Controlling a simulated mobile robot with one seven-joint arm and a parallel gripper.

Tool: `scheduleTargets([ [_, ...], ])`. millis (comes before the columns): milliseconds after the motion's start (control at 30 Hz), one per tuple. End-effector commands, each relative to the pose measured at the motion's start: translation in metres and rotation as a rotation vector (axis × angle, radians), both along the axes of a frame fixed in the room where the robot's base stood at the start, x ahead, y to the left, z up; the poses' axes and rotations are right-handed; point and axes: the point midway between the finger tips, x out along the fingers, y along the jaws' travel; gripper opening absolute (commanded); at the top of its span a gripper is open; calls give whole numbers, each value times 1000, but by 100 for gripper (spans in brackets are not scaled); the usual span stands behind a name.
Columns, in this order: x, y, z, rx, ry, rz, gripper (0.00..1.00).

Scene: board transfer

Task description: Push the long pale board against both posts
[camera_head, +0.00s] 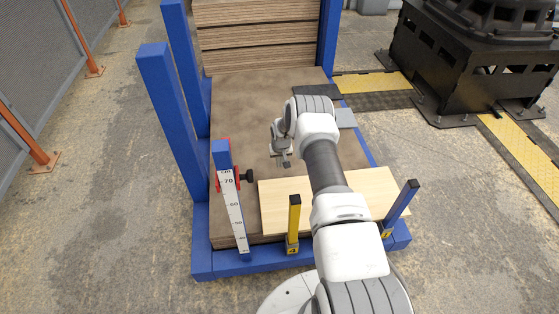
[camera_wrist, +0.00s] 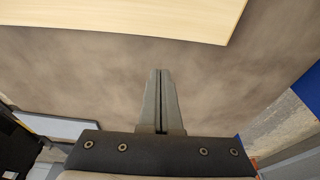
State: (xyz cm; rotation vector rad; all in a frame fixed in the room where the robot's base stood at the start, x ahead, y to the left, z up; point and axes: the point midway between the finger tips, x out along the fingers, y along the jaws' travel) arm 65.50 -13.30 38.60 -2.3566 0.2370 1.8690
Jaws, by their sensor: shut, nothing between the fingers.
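The long pale board (camera_head: 275,200) lies flat on the brown sheet near the front of the blue frame. My arm hides its middle. The wrist view shows part of the board (camera_wrist: 140,14) at the top. A yellow post (camera_head: 294,220) stands at its front edge, left of my arm. A blue post (camera_head: 402,205) with a yellow foot stands by its right end. I cannot tell whether the board touches either post. My gripper (camera_head: 287,163) is shut and empty, behind the board and apart from it in the picture. Its closed fingers (camera_wrist: 160,74) point toward the board in the wrist view.
The brown sheet (camera_head: 245,110) is clear around my gripper. A blue upright with a white scale (camera_head: 232,205) and a black knob stands left of the board. Tall blue uprights (camera_head: 172,120) line the left side. Stacked sheets (camera_head: 255,40) are at the back.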

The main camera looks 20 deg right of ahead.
Motion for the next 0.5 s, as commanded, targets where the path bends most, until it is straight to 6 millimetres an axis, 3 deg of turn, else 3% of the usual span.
scheduleTargets([
  [500,-8,2,-26,0,2,0,0],
])
